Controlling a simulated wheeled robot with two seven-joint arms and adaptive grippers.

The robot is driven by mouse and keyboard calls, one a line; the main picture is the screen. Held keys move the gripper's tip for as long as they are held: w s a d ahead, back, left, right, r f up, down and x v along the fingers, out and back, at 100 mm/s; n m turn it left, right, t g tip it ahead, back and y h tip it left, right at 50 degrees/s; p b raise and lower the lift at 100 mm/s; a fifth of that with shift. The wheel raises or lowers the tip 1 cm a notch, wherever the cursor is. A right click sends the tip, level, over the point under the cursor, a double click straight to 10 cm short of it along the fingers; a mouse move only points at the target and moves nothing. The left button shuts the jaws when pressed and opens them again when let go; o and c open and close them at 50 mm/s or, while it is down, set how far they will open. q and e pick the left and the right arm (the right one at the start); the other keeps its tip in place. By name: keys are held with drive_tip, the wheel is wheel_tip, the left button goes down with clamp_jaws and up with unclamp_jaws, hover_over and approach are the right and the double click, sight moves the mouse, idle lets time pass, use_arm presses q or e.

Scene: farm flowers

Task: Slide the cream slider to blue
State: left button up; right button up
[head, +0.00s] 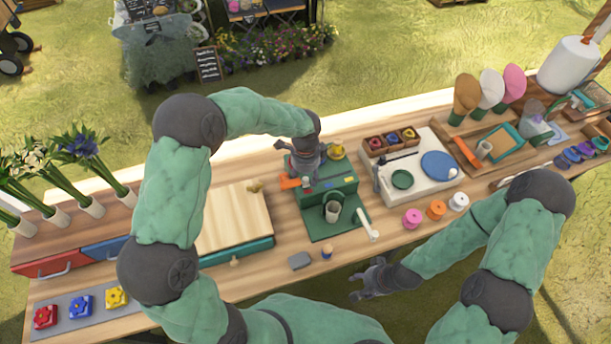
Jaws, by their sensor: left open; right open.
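A green machine (343,208) stands mid-table, with a small blue mark (329,186) and a yellow mark (351,180) on its top. A cream bar (367,224) sticks out at its right front; I cannot tell whether this is the cream slider. My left gripper (298,176) is open, pointing down at the left end of the machine's top, beside an orange piece (289,183). It hides part of that end, and contact is unclear. My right gripper (364,286) is open and empty near the table's front edge, apart from the machine.
A metal cup (333,211) stands at the machine's front. A wooden board (233,217) lies to the left. A white board (423,166) with a blue disc and pink, orange and white spools (436,209) are to the right. A grey block (299,261) lies in front.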

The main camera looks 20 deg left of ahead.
use_arm(q)
clamp_jaws()
drive_tip(key=shift+w+d+p, duration=0.1)
drive_tip(key=shift+w+d, duration=0.55)
drive_tip(key=shift+d, duration=0.35)
drive_tip(key=shift+w+d+p, duration=0.15)
drive_tip(key=shift+w+d, duration=0.55)
drive_tip(key=shift+d, duration=0.25)
drive_tip(key=shift+w+d+p, duration=0.1)
drive_tip(key=shift+w+d, duration=0.55)
drive_tip(key=shift+d, duration=0.35)
unclamp_jaws()
drive_tip(key=shift+r, duration=0.15)
wheel_tip(320, 180, up, 12)
